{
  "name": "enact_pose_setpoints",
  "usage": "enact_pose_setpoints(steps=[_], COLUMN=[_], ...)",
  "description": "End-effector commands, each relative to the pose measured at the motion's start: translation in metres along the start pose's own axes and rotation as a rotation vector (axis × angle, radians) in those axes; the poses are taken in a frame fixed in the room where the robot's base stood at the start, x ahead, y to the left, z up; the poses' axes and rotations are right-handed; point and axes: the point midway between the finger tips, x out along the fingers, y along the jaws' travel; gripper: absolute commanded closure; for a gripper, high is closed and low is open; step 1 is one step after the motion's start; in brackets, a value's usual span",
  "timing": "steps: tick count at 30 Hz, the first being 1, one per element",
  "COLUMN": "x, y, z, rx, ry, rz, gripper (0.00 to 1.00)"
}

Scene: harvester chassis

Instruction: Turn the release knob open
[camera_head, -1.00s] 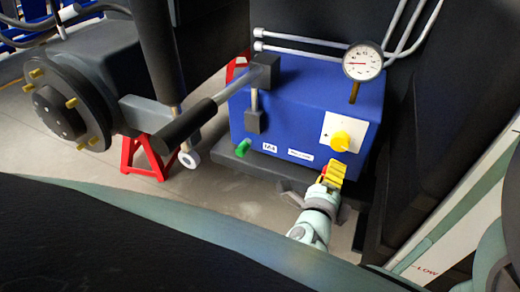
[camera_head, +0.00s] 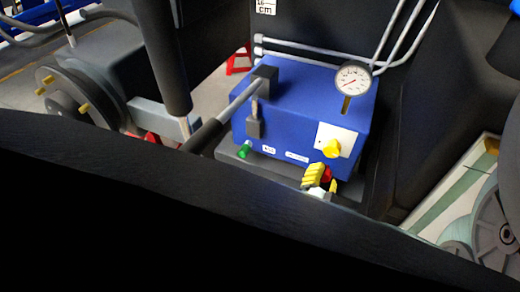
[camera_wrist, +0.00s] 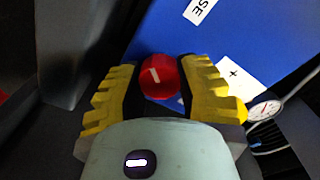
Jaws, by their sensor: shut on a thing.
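The release knob (camera_wrist: 160,77) is red with a short white mark, on the front of the blue unit (camera_wrist: 225,35) in the wrist view. The mark sits slightly tilted. My gripper (camera_wrist: 161,88) has its yellow ridged fingers on either side of the knob and is shut on it. In the head view, a bit of the red knob (camera_head: 327,174) shows between the yellow fingers of my gripper (camera_head: 323,181), low on the front of the blue unit (camera_head: 270,128). A dark edge in front hides the rest of my arm there.
A yellow knob (camera_head: 332,148) on a white plate (camera_head: 345,133) sits just above my gripper. A round gauge (camera_head: 353,78) stands on top of the unit. A lever (camera_head: 225,115) and a green knob (camera_head: 244,150) are to the left. A dark panel (camera_head: 425,120) stands close on the right.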

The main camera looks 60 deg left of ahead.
Motion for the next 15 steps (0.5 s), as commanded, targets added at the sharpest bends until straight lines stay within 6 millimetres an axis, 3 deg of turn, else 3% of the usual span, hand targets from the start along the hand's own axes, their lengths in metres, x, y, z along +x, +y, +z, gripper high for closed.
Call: enact_pose_setpoints(steps=[15], x=[0.0001], y=[0.0016], z=[0.0005], rx=[-0.463], ry=[0.009], rz=[0.004], gripper=[1.00])
